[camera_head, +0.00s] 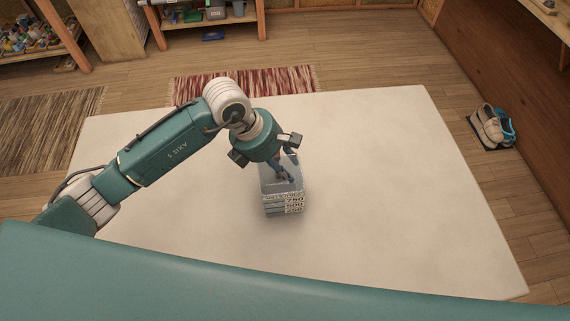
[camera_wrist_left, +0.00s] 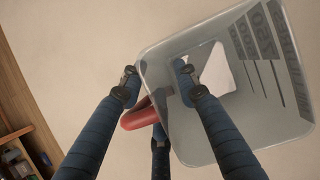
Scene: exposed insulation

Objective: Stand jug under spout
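A clear, boxy jug (camera_head: 284,203) with dark volume markings stands on a large pale surface (camera_head: 380,190) near its middle. In the left wrist view the jug (camera_wrist_left: 255,110) fills the right side, and its red handle (camera_wrist_left: 138,119) shows at its left side. My left gripper (camera_head: 279,160) is above the jug, pointing down. In its wrist view the dark blue fingers (camera_wrist_left: 158,82) are spread, with the jug's handle-side wall between the front fingertips. Contact cannot be made out. My right gripper is not in view. No spout is visible.
Shoes (camera_head: 491,126) are on a dark mat at the right. A red striped rug (camera_head: 245,86) and a brown striped rug (camera_head: 45,130) are on the wooden floor. Shelves with small items (camera_head: 30,38) stand at the back left. The pale surface around the jug is clear.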

